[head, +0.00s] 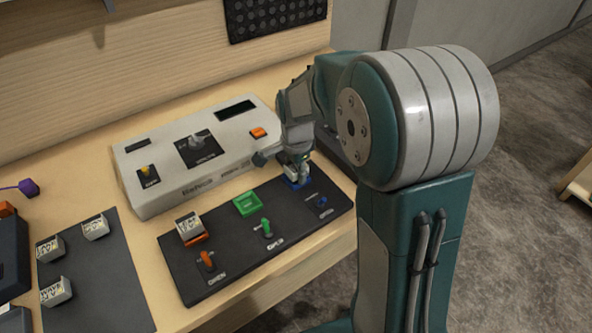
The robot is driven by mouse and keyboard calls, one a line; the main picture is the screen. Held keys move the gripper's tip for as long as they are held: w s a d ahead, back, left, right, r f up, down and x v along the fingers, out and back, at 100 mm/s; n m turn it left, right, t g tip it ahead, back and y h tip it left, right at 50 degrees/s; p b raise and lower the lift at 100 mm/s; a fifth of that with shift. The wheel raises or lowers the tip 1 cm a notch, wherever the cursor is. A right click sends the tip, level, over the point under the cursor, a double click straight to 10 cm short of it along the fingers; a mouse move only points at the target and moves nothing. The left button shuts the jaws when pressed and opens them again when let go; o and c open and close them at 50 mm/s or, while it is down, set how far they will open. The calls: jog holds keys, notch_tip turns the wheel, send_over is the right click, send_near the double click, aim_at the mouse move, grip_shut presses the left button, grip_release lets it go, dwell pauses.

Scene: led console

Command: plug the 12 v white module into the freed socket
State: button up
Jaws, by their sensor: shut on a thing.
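My gripper (289,166) is at the right end of the black socket panel (227,262), directly at the blue socket (299,184). It is shut on a small white module (297,173), mostly hidden by the fingers. I cannot tell whether this module is seated in the blue socket or just above it, and its label is not readable. The green socket (248,203) in the middle is empty. Another white module (189,226) sits in the orange socket (196,239) at the left.
A grey console (180,172) with a knob and an orange button stands behind the panel. Three white modules (96,227) (50,248) (55,291) lie on a dark mat (108,282) at the left. A dark device (12,258) is at the far left edge.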

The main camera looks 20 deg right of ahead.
jog(key=shift+s+f, duration=0.3)
jog(key=shift+f, duration=0.25)
jog(key=shift+o, duration=0.5)
jog(key=shift+f, duration=0.1)
jog(key=o, duration=1.2)
jog(key=shift+w, duration=0.2)
